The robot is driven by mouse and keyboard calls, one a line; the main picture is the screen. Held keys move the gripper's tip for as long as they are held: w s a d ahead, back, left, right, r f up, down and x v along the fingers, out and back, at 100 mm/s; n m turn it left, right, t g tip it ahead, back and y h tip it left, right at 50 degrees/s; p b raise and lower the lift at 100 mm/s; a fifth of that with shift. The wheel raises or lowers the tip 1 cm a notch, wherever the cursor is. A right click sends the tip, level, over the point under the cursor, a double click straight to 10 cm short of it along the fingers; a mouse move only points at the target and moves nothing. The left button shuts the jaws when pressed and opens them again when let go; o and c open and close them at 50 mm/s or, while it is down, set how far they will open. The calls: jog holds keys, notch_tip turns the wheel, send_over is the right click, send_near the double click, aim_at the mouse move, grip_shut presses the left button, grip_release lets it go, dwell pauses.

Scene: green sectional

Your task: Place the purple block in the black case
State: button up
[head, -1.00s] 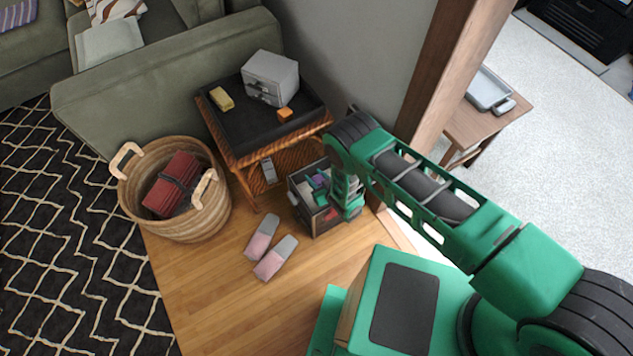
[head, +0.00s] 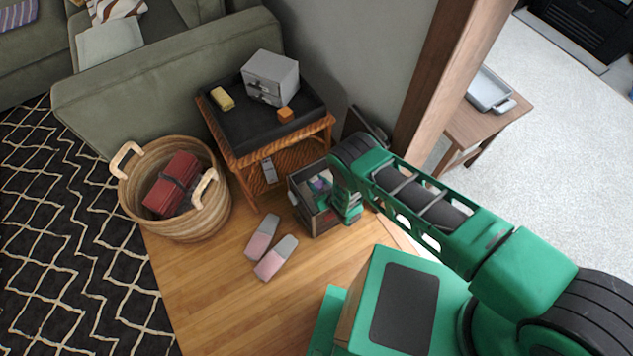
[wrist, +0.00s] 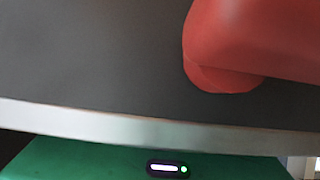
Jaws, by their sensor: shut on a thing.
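A small purple block (head: 319,183) shows inside the open dark box (head: 316,227) on the floor, which I take to be the black case. My gripper (head: 323,192) reaches down into the box from its right side, with green parts right beside the purple block. It appears shut on the block; its fingertips are small and partly hidden by my arm and the box wall. The wrist view shows a close dark grey surface (wrist: 90,60) with a pale edge and a rounded red thing (wrist: 255,45); the block cannot be made out there.
A wicker table (head: 265,150) with a black tray, grey drawer unit, yellow block and orange block stands behind the box. Pink-and-grey slippers (head: 270,250) lie in front. A woven basket (head: 180,225) stands left. A wooden post (head: 440,70) rises behind my arm.

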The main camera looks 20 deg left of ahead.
jog(key=shift+f, duration=0.25)
jog(key=o, duration=1)
jog(key=shift+o, duration=0.2)
jog(key=shift+r, duration=0.1)
jog(key=shift+r, duration=0.3)
jog(key=shift+s+d+r, duration=0.1)
jog(key=shift+d+r, duration=0.05)
jog(key=shift+r, duration=0.15)
jog(key=v, duration=1.1)
jog(key=shift+s+d, duration=0.2)
jog(key=shift+w+r, duration=0.1)
jog(key=shift+r, duration=0.1)
